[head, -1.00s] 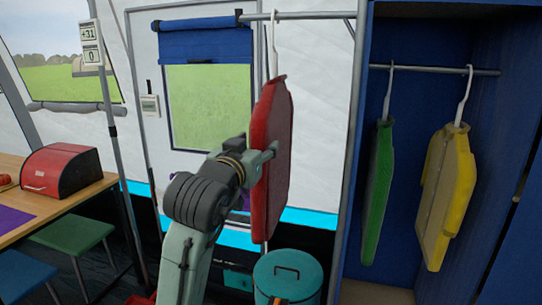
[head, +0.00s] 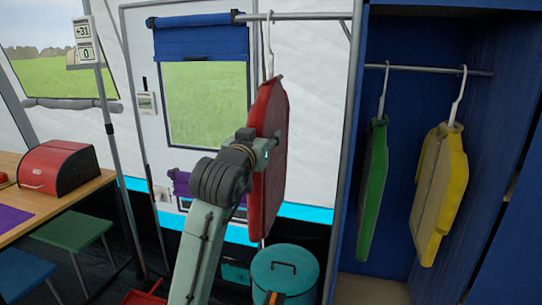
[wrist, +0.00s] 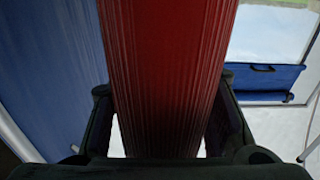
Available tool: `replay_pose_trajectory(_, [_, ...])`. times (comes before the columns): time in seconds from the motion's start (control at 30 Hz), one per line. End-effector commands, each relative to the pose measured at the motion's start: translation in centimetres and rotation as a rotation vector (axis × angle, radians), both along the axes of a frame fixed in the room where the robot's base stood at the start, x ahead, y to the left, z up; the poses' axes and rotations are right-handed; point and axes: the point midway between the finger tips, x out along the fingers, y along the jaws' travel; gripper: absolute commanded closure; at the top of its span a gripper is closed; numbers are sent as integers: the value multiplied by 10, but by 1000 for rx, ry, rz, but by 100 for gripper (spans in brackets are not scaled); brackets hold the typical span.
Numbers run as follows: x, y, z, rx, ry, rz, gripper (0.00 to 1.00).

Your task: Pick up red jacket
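The red jacket (head: 268,170) hangs upright, nearly edge-on, from a white hanger on a grey bar. Its hanger hook still appears to be over the bar. My gripper (head: 264,148) is at the jacket's middle height, with a finger showing past its right side. In the wrist view the jacket (wrist: 168,75) fills the space between the two fingers of my gripper (wrist: 165,92). The fingertips lie along both its edges, with narrow light gaps lower down. I cannot tell whether they press on it.
A blue wardrobe (head: 480,120) at right holds a green jacket (head: 374,190) and a yellow jacket (head: 437,195). A teal lidded bin (head: 285,268) stands below the red jacket. A table (head: 88,192) with a red box (head: 57,168) is at left.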

Motion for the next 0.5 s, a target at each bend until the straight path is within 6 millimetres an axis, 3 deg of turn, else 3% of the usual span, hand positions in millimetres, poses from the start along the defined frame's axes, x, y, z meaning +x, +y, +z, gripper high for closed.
replay_pose_trajectory(0.5, [0,0,0,0,0,0,94])
